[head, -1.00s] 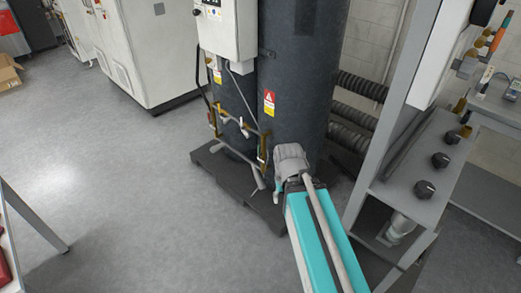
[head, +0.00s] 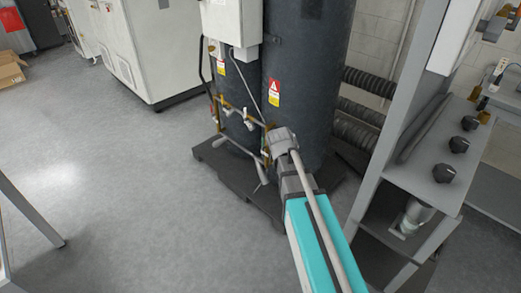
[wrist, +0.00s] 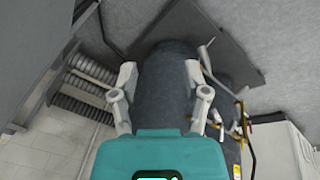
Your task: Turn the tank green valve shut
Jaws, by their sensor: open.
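Two dark tanks stand close together; the nearer tank (head: 315,110) carries a warning label. Brass and grey pipework (head: 240,117) with small pale handles runs low along the tank fronts. I cannot make out a green valve in either view. My gripper (head: 276,141) is beside the right end of this pipework in the head view, its fingertips largely hidden by my arm. In the wrist view my gripper (wrist: 160,68) is open and empty, its fingers spread in front of the tank (wrist: 165,95). The pipework (wrist: 238,112) lies right of the right finger there.
The tanks stand on a dark pallet (head: 215,160). A white control box (head: 230,28) hangs above the pipework. A grey shelf frame (head: 440,165) with black knobs stands close on the right. Dark ribbed hoses (head: 360,108) run behind. Grey floor at left is open.

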